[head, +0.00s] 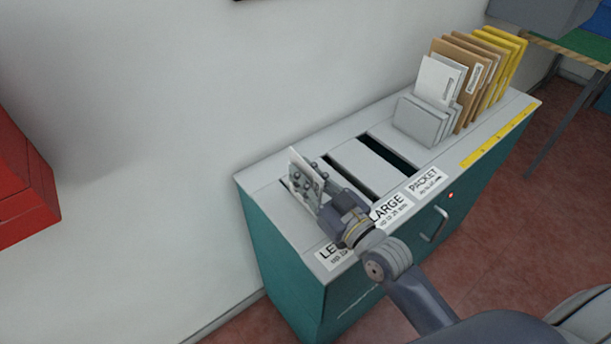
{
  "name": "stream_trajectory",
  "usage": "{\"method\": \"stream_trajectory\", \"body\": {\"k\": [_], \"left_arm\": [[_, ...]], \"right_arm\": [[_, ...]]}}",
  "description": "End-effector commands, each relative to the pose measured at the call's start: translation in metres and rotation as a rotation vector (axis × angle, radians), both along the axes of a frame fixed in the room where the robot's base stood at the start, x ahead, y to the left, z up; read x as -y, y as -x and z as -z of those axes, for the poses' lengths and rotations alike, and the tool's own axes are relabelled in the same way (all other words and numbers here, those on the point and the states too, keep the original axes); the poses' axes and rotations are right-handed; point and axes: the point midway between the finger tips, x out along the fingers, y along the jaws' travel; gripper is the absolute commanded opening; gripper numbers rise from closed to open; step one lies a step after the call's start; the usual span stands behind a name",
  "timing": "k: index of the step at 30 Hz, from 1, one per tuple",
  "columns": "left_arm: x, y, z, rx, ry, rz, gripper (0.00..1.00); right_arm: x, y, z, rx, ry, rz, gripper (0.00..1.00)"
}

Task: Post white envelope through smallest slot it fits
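A white envelope (294,162) stands upright between the fingers of my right gripper (308,182), which is shut on it. Gripper and envelope are over the left end of the counter unit, at the slot behind the partly covered label starting "LE" (333,254). I cannot tell whether the envelope's lower edge is inside that slot or just above it. Further right are the dark slot behind the LARGE label (390,209) and the dark slot behind the PACKET label (426,183). My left gripper is out of view.
The teal cabinet (285,255) has a grey top and stands against a white wall. A grey rack (419,122) at its far right holds white, brown and yellow envelopes. A yellow ruler strip (500,136) lies along the front edge. A red box (25,185) is at the left.

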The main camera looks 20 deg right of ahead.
Motion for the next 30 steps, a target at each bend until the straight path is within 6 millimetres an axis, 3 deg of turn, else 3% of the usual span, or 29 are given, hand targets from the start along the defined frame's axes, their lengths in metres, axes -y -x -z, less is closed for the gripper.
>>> {"method": "stream_trajectory", "body": {"k": [1,13,17,24,30], "left_arm": [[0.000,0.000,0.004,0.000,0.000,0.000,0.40],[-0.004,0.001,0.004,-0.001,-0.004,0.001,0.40],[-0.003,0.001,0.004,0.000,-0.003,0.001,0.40],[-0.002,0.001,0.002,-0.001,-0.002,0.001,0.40],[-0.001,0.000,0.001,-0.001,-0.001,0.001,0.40]], "right_arm": [[-0.004,0.004,0.035,-0.075,0.000,-0.009,0.28],[-0.005,0.004,0.029,-0.070,-0.003,-0.010,0.28],[-0.004,0.005,0.008,-0.058,-0.005,-0.009,0.28],[-0.002,0.007,-0.053,-0.018,-0.002,-0.003,0.28],[-0.001,0.008,-0.089,0.002,-0.002,-0.001,0.28]]}}
